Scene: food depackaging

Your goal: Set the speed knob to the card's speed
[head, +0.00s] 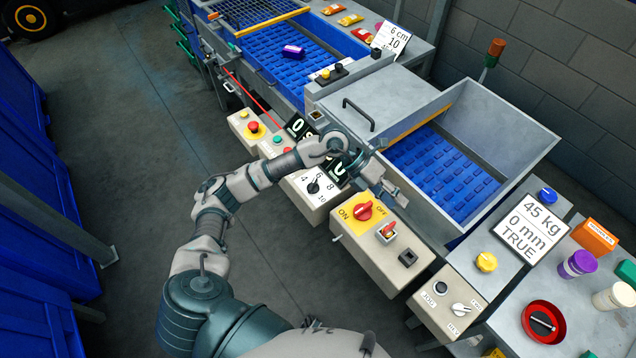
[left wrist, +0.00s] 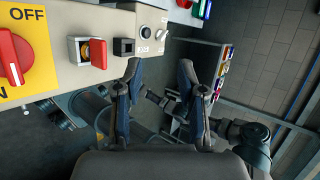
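The speed knob (head: 313,187) is a small black knob on a white dial marked 4, 6, 8 and 10, on the front control box. Its pointer is too small to read surely. A white card (head: 391,38) at the top reads "6 cm" and "10". My left gripper (head: 392,187) is to the right of the dial, above the box edge near the red switch, apart from the knob. In the left wrist view its fingers (left wrist: 160,72) are spread with nothing between them. A dark arm, apparently my right, shows behind them; its gripper (left wrist: 165,100) is unclear.
A red ON/OFF switch (head: 363,211) on a yellow plate and a red toggle (head: 388,230) are near the left gripper. My left arm partly hides a black display (head: 338,174). A second card (head: 530,228) reads "45 kg, 0 mm, TRUE". The floor at left is clear.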

